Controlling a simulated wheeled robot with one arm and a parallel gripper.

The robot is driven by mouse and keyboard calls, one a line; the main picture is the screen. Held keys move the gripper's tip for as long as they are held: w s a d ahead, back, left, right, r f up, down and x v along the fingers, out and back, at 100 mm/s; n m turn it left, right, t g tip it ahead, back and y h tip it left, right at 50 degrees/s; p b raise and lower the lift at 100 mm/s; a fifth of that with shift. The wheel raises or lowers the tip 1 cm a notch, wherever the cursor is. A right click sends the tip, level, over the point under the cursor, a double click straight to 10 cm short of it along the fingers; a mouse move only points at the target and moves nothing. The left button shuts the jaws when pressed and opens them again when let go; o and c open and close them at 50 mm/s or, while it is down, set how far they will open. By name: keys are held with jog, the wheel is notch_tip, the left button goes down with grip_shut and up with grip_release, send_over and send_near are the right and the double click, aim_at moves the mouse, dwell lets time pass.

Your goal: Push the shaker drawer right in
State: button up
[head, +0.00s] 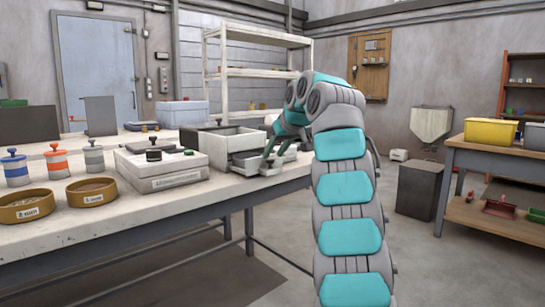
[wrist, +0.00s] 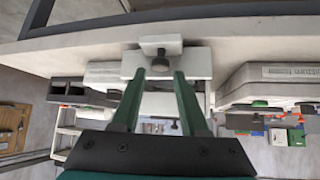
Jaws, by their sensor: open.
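The shaker (head: 222,143) is a pale box with a dark back part on the bench, right of the scale. A pale drawer (head: 246,160) juts from its right side, low down, partly hidden by my gripper.
The scale (head: 162,172) stands left of the shaker, with two brown bowls (head: 92,192) and several capped jars further left. The bench edge (head: 190,208) runs below. A shelf rack (head: 255,70) stands behind. The floor between benches is mostly clear, with a grey bin (head: 418,190).

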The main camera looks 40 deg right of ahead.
jog(key=shift+x, duration=1.05)
grip_shut()
dwell(0.7)
